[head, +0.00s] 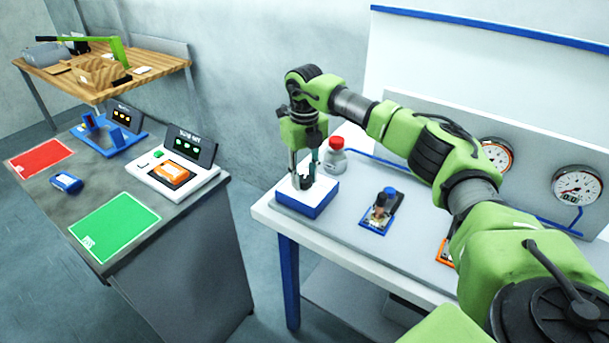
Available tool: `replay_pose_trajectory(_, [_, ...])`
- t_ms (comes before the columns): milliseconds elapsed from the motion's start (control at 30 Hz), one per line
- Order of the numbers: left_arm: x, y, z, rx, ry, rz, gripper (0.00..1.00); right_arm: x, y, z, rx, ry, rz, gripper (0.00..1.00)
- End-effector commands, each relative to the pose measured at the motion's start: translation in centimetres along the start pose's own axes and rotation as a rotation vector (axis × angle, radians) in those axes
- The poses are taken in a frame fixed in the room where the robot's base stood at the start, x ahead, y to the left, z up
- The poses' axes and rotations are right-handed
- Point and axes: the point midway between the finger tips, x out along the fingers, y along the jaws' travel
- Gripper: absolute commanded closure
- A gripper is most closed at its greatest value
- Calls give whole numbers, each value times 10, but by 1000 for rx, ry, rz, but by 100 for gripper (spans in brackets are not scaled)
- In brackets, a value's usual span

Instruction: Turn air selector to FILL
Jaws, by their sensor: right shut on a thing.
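My right gripper (304,172) points straight down over a box with a white top and blue sides (309,201) at the left end of the white bench. Its fingers are shut on a small dark knob on the box's top, which I take to be the air selector. The fingers hide most of the knob, and I cannot read a FILL mark or tell which way the knob points. My left gripper is not in view.
A red-capped bottle (335,158) stands close behind the gripper. A blue-edged plate with a small fitting (378,219) lies to the right on the bench (345,224). Gauges (577,186) stand at the back right. A grey table (185,226) with devices and red and green mats is left, across a gap.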

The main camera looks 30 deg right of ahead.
Motion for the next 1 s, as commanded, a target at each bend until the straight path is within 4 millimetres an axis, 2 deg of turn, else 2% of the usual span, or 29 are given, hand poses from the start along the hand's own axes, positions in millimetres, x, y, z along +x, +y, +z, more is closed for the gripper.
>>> replay_pose_trajectory(200, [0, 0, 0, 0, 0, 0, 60, -1, -1, 1, -181, -2, -1, 93])
replay_pose_trajectory(500, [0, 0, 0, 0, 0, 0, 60, -1, 0, 1, -351, -3, -1, 93])
replay_pose_trajectory(1000, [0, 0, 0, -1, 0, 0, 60, -1, 0, 1, -424, -3, -1, 93])
